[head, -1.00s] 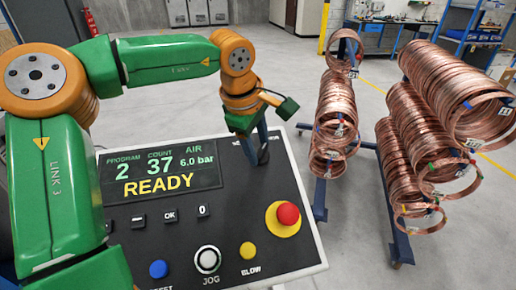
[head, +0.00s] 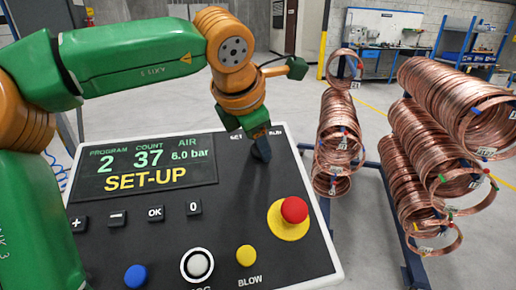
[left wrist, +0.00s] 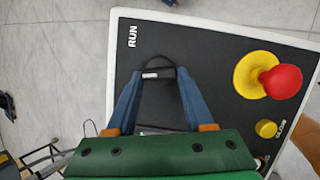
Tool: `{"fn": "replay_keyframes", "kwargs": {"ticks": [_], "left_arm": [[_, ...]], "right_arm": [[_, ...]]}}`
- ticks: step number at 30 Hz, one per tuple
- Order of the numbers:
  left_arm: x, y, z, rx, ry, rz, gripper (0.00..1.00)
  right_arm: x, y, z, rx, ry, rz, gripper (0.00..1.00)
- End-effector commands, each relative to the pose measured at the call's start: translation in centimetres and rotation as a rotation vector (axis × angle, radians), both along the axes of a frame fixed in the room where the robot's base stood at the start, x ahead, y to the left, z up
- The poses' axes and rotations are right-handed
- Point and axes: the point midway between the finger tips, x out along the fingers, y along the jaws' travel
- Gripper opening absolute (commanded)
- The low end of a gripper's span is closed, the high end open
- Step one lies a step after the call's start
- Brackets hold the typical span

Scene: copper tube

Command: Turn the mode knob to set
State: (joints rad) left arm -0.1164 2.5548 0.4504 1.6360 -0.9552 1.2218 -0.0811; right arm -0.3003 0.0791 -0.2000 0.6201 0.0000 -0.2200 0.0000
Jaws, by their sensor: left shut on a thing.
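The mode knob (left wrist: 158,64) is black with a white mark, near the top edge of the control panel (left wrist: 205,45). In the left wrist view it sits between the two blue fingers of my left gripper (left wrist: 159,77), which is shut on it. In the head view my left gripper (head: 262,148) points down at the panel's top edge and mostly hides the knob. The panel's display (head: 145,168) reads "SET-UP" in yellow. A "RUN" label (left wrist: 132,36) shows in the left wrist view. My right gripper is not in view.
A red stop button (head: 294,210) on a yellow base stands right of the knob. A yellow BLOW button (head: 246,256), white JOG button (head: 197,265) and blue button (head: 136,276) lie lower on the panel. Copper coils (head: 440,130) hang on racks to the right.

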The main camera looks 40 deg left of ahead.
Motion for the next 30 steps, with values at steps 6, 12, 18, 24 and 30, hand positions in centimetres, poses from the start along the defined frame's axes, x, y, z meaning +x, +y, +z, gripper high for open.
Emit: {"fn": "replay_keyframes", "kwargs": {"ticks": [6, 12, 18, 24, 30], "left_arm": [[0.0, -0.2, -0.1, -0.051, -0.067, 0.176, 0.00], [0.0, -0.3, 0.0, -0.092, -0.114, 0.319, 0.00], [0.0, -0.4, 0.0, -0.123, -0.149, 0.427, 0.00], [0.0, -0.5, 0.0, -0.143, -0.172, 0.491, 0.00], [0.0, -0.5, 0.0, -0.151, -0.181, 0.520, 0.00]], "right_arm": [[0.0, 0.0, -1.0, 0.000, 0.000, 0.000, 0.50], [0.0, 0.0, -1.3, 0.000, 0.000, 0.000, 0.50], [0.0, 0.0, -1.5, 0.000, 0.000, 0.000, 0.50], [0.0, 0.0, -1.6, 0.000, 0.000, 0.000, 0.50], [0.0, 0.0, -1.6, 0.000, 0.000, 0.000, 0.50]]}}
